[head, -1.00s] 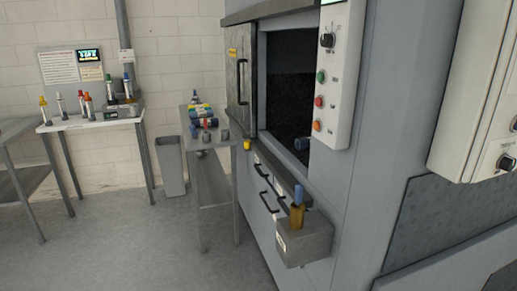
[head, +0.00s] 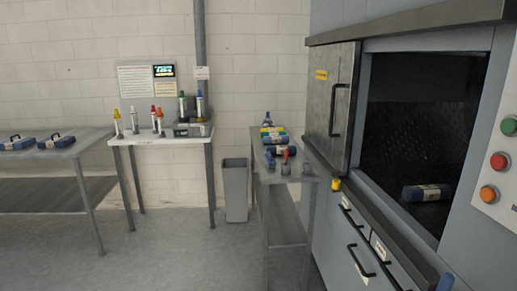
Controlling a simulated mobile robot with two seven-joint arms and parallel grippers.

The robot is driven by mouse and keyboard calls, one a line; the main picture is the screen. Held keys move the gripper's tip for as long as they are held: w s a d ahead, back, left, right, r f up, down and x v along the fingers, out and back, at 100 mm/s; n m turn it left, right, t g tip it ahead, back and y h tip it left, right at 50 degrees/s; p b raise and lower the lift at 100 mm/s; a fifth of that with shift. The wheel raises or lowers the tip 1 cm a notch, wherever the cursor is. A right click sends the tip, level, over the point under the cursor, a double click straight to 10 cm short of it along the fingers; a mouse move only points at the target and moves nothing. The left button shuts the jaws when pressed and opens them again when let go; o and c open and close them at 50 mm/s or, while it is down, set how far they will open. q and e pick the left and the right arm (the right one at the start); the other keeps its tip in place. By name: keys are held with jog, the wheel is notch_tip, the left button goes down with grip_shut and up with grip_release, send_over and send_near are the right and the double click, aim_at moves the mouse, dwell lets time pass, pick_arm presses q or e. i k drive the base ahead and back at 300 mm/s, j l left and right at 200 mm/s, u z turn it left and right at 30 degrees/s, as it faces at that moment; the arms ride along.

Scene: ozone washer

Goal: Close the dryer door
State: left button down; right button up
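The dryer door (head: 345,108) is a grey metal sliding or swinging panel with a black vertical handle (head: 337,110) and a yellow label. It sits at the left of the dark dryer opening (head: 420,125), which is uncovered. A blue rolled item with a pale label (head: 427,193) lies inside on the chamber floor.
A narrow metal table (head: 285,182) with several blue and yellow items stands left of the dryer. A grey bin (head: 235,190) and a white bench (head: 160,134) with bottles are behind it. Buttons (head: 498,161) are at the right edge. Floor at the lower left is clear.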

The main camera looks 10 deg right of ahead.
aim_at(334, 69)
jog(key=i+j, duration=0.1)
jog(key=i, duration=0.55)
jog(key=i+j, duration=0.1)
jog(key=i, duration=0.55)
jog(key=i+l+z, duration=0.1)
jog(key=i+z, duration=0.4)
jog(key=i+j+z, duration=0.15)
jog(key=i+z, duration=0.35)
jog(key=i, duration=0.1)
